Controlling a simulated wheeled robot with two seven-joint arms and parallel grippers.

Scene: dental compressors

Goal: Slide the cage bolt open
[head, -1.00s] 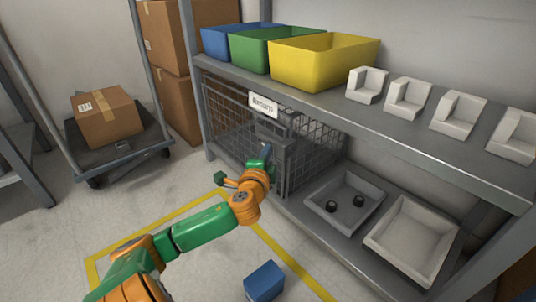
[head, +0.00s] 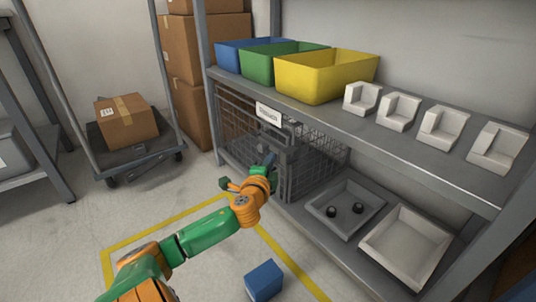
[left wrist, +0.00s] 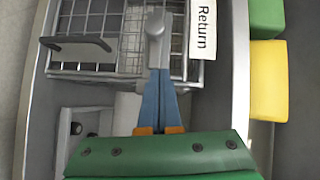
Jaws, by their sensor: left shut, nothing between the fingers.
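The wire-mesh cage (head: 318,172) sits under the shelf, and its grey mesh also shows in the left wrist view (left wrist: 100,22). A light grey bolt knob (left wrist: 155,24) stands at the cage front, just past my fingertips. My left gripper (head: 270,160) is at the cage front, with its blue fingers (left wrist: 164,72) shut together and nothing between them. The fingertips overlap the lower end of the knob in the picture; I cannot tell whether they touch it. A dark handle (left wrist: 76,44) is left of the knob. My right gripper is not in view.
A "Return" label (left wrist: 203,28) hangs on the shelf edge beside the knob. Blue, green and yellow (head: 325,78) bins and white holders (head: 442,130) stand on the shelf. Trays (head: 405,248) lie right of the cage. A blue box (head: 264,280) is on the open floor.

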